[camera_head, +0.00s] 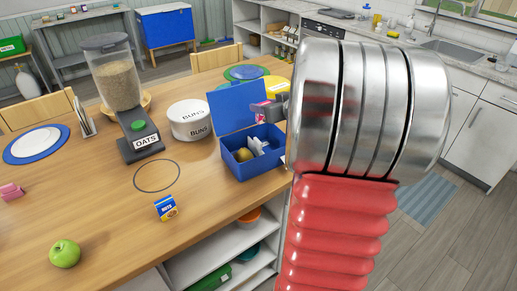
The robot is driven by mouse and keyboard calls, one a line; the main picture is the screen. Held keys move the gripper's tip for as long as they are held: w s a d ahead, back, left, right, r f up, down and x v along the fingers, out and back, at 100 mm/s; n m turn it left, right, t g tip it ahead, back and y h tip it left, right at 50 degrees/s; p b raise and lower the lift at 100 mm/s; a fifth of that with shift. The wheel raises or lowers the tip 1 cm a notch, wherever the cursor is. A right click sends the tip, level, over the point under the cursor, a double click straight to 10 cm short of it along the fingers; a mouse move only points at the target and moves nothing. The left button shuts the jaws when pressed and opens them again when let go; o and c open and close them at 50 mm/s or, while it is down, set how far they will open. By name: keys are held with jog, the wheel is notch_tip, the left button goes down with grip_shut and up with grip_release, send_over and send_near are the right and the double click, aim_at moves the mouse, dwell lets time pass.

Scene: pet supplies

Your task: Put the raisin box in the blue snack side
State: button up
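A small magenta box (277,86), seemingly the raisin box, shows at my grey gripper (271,108). The gripper appears shut on it, above the right part of the open blue snack container. My arm hides part of the gripper, and I cannot read the box's label. The blue container (240,170) stands near the table's right edge with its lid (232,108) raised at the back. A brownish round item (243,155) and a crumpled white item (257,146) lie inside it. The container's right end is partly hidden.
A blue nuts box (166,207) and a green apple (65,253) lie on the table's front. A pink item (11,191) lies far left. An oats dispenser (119,95) and a white buns tin (189,119) stand behind. The table's front middle is mostly clear.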

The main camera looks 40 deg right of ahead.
aim_at(258, 130)
jog(key=shift+s+d, duration=0.15)
jog(key=shift+d, duration=0.45)
jog(key=shift+a, duration=0.1)
jog(key=shift+f, duration=3.1)
jog(key=shift+f, duration=0.1)
jog(key=shift+f, duration=1.75)
jog(key=shift+f, duration=0.65)
